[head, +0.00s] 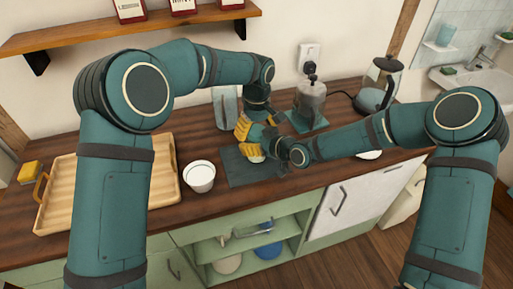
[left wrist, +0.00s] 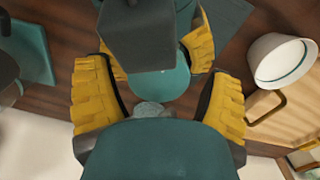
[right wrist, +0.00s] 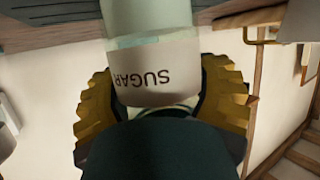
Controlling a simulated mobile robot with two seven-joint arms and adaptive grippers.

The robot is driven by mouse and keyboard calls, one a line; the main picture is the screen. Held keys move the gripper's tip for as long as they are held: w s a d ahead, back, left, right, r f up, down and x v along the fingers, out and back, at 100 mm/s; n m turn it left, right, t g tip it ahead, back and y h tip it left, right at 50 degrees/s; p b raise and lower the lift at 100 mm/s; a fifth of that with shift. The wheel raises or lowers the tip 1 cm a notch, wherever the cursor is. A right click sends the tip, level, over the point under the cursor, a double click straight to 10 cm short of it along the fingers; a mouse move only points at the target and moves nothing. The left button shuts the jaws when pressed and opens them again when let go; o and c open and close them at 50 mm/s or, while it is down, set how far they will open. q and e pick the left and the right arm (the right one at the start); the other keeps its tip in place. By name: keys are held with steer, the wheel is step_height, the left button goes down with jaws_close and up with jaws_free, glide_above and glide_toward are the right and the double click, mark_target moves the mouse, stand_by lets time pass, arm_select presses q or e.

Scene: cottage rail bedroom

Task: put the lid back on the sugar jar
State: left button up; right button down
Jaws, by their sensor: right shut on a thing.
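The sugar jar (right wrist: 150,80) shows in the right wrist view, pale, with SUGAR on its label. It reads upside down because that view is inverted. My right gripper (head: 254,140) is shut on the jar, its yellow fingers on either side. My left gripper (head: 257,122) points down close above the right one. In the left wrist view its fingers (left wrist: 160,103) are wide apart, so it looks open. A small grey round piece (left wrist: 150,108) lies between them. I cannot tell whether it is the lid or the jar's top. My grippers hide most of the jar in the head view.
A white bowl (head: 200,177) and a wooden tray (head: 162,187) stand to the left. A dark mat (head: 238,168) lies under the grippers. A glass canister (head: 225,107), a grinder-like appliance (head: 309,104) and a kettle (head: 376,88) stand at the back.

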arm_select(q)
steer(key=shift+r, duration=2.3)
steer(key=shift+o, duration=0.4)
steer(key=shift+r+n, duration=1)
steer(key=shift+r, duration=0.75)
steer(key=shift+f, duration=0.1)
steer(key=shift+f, duration=3.95)
